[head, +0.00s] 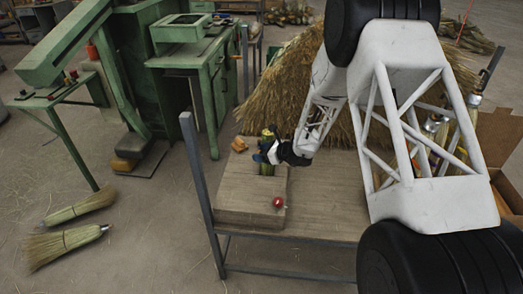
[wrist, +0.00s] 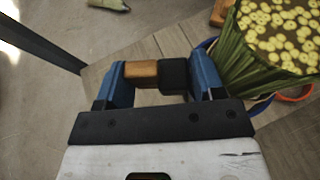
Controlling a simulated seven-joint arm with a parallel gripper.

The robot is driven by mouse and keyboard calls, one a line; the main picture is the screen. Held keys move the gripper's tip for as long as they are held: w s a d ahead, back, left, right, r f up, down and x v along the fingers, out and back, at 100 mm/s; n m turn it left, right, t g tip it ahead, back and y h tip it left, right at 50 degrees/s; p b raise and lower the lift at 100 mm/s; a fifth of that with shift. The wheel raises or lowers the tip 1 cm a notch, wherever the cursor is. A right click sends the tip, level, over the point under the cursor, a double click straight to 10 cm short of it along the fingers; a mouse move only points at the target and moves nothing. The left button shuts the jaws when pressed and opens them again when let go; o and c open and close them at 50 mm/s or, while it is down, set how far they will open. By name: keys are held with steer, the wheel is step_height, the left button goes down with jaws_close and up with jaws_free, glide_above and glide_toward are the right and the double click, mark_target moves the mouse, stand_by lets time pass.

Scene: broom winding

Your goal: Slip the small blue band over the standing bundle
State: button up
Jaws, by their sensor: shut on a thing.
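The standing bundle (head: 267,140) is upright on the wooden bench; the wrist view shows its pale cut stalk tops and green sides (wrist: 285,35). The blue band (wrist: 262,105) shows as a blue edge low beside the bundle, partly hidden by it; I cannot tell whether it fully encircles it. My gripper (wrist: 160,75) is beside the bundle, its blue fingers shut on a small brown block (wrist: 141,73) with a black part next to it. I cannot tell whether this block is joined to the blue band. In the head view my gripper (head: 268,155) partly covers the bundle.
An orange-red rim (wrist: 297,94) shows at the bundle's foot. A dark post (head: 200,185) stands at the bench's left. A straw heap (head: 285,85) lies behind.

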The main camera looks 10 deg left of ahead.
mark_target(262, 179)
steer(key=shift+f, duration=6)
steer(key=shift+c, duration=0.2)
steer(key=shift+f, duration=0.1)
steer(key=shift+w, duration=0.1)
steer(key=o, duration=1)
steer(key=shift+d+r, duration=0.1)
steer(key=shift+r, duration=0.1)
steer(key=shift+w, duration=0.1)
steer(key=shift+o, duration=0.5)
steer(key=shift+v, duration=0.85)
steer(key=v, duration=0.5)
steer(key=shift+s+d+r, duration=0.1)
steer(key=shift+s+d, duration=0.35)
